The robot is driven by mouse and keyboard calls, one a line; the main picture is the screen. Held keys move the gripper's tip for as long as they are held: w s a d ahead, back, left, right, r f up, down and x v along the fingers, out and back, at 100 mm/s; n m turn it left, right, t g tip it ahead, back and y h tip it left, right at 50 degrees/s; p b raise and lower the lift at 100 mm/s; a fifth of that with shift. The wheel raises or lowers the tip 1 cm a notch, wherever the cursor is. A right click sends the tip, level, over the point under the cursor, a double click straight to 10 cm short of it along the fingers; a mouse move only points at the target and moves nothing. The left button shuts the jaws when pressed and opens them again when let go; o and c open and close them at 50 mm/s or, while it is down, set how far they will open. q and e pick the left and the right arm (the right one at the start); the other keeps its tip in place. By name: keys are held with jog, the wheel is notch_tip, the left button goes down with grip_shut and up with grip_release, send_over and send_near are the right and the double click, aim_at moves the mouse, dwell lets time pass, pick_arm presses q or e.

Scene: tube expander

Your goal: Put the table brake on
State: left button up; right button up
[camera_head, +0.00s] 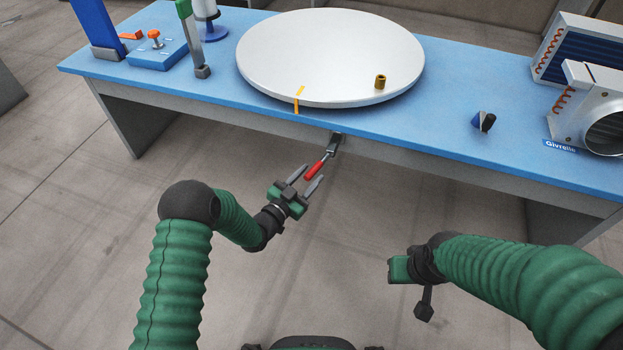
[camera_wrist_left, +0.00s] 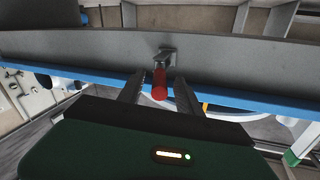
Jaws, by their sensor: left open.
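The table brake is a lever with a red handle (camera_head: 316,167) on a grey bracket (camera_head: 335,144) under the front edge of the blue table (camera_head: 450,143). The handle slants down and to the left in the head view. My left gripper (camera_head: 308,178) is open, with its fingers pointing at the handle. In the left wrist view the red handle (camera_wrist_left: 160,85) shows between the two fingers (camera_wrist_left: 158,88); I cannot tell whether they touch it. My right gripper (camera_head: 398,270) is low at the right, apart from the table, and its jaws are not clear.
A round white turntable (camera_head: 330,55) with a yellow mark (camera_head: 298,98) and a brass piece (camera_head: 380,81) is on the table. A blue block (camera_head: 157,54) and a clamp (camera_head: 192,40) stand at left. A finned unit (camera_head: 590,110) stands at right. The floor in front is clear.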

pick_arm(q)
jog(key=shift+w+d, duration=0.4)
jog(key=shift+w, duration=0.2)
jog(key=shift+c, duration=0.3)
grip_shut()
dwell(0.7)
